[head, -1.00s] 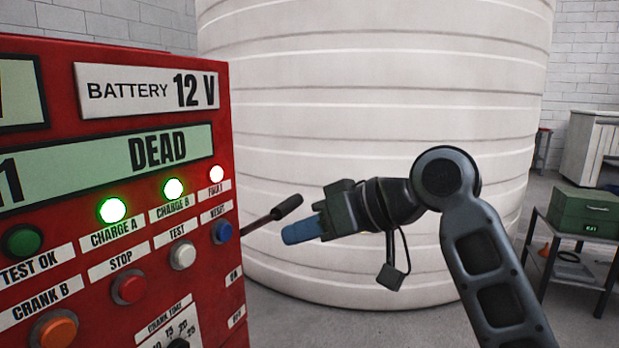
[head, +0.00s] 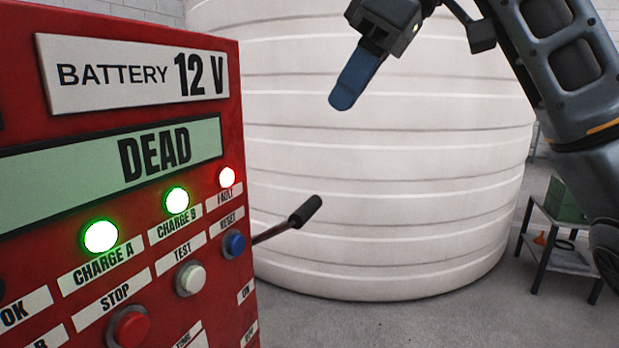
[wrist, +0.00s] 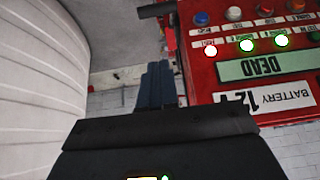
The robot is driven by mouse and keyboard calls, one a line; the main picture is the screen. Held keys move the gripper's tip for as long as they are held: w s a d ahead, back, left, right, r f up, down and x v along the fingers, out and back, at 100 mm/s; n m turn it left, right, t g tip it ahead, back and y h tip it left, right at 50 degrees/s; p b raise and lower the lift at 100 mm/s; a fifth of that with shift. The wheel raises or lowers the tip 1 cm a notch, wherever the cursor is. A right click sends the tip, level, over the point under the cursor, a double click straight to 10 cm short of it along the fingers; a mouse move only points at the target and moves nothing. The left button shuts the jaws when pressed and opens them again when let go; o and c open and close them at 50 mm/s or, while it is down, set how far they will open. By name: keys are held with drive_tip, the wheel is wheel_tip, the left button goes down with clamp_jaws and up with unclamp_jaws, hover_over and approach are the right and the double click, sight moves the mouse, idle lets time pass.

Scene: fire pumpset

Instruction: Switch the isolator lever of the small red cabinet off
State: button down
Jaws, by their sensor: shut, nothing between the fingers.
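The small red cabinet (head: 225,130) fills the left of the head view. Its isolator lever (head: 290,220) sticks out from the cabinet's right side, tilted up to the right, with a dark grip at its end. ON and OFF labels are partly in view on the cabinet's edge. My gripper (head: 345,98), with blue fingers, is shut and empty, above the lever and apart from it. In the wrist view the blue fingers (wrist: 158,85) show beside the cabinet (wrist: 205,75), and the lever (wrist: 157,10) is partly visible at the top.
A large white ribbed tank (head: 400,180) stands behind the lever. A small table (head: 560,250) with a green box (head: 567,200) is at the right. Buttons and lit lamps cover the cabinet front. Floor between tank and cabinet is bare.

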idle(0.3)
hover_over(315, 210)
drive_tip(key=a, duration=0.1)
wheel_tip(315, 210, down, 9)
drive_tip(key=shift+w+a+r, duration=0.1)
drive_tip(key=shift+d+f+p, duration=0.15)
drive_tip(key=shift+d+f, duration=0.1)
drive_tip(key=shift+f, duration=0.3)
drive_tip(key=shift+d+f+p, duration=0.15)
drive_tip(key=shift+d+f, duration=0.05)
drive_tip(key=shift+f, duration=0.3)
drive_tip(key=shift+s+f, duration=0.2)
drive_tip(key=shift+f, duration=0.5)
drive_tip(key=shift+d+f, duration=0.1)
